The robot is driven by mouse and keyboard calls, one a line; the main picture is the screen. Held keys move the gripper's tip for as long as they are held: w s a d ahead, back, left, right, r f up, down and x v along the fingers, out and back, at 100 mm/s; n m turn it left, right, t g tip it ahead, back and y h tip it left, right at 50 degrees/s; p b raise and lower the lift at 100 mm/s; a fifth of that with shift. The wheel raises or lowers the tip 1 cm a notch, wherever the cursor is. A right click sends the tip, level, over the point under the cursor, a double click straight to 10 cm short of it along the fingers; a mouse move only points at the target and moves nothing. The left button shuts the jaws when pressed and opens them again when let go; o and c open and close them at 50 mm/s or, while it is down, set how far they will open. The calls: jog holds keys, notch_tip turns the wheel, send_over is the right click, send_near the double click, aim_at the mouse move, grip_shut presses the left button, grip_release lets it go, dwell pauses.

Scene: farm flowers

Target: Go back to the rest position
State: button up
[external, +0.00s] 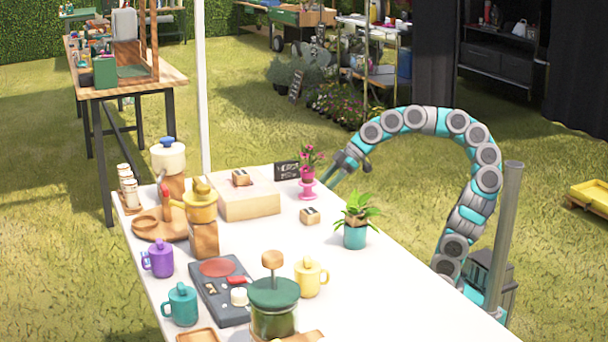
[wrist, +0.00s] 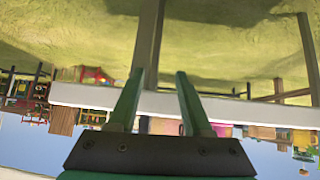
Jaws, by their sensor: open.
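My gripper (external: 337,174) is at the far right edge of the white table (external: 395,292), beside the small pink-flowered plant (external: 310,160) on its pink stand. My arm arches up from its base at the right and bends down to the gripper. In the wrist view, which is upside down, my gripper (wrist: 158,78) has two green fingers spread apart with nothing between them. The white table edge (wrist: 245,110) runs across behind the fingers. Whether the fingers touch the table cannot be told.
A teal-potted plant (external: 355,222), a small wooden block (external: 310,216) and a pale box (external: 248,200) stand near the gripper. Mugs, a grey tray (external: 218,300) and a green-lidded jar (external: 274,310) fill the near left. Grass lies open beyond the table's right side.

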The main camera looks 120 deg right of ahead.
jog(key=s+a+f+n+g+y+p, duration=0.15)
jog(key=a+f, duration=0.25)
jog(key=a, duration=0.4)
jog(key=s+a+f+m+g+y+p, duration=0.1)
jog(key=a+f+g, duration=0.25)
jog(key=a, duration=0.45)
jog(key=s+a+f+g+p, duration=0.1)
jog(key=s+a+f+g, duration=0.2)
jog(key=s, duration=0.4)
jog(key=s+a+f+g+h+p, duration=0.1)
jog(key=s+a+f+g+p, duration=0.1)
jog(key=s+a+f, duration=0.3)
jog(key=shift+s+g, duration=0.4)
jog(key=shift+s, duration=0.6)
jog(key=shift+h, duration=0.25)
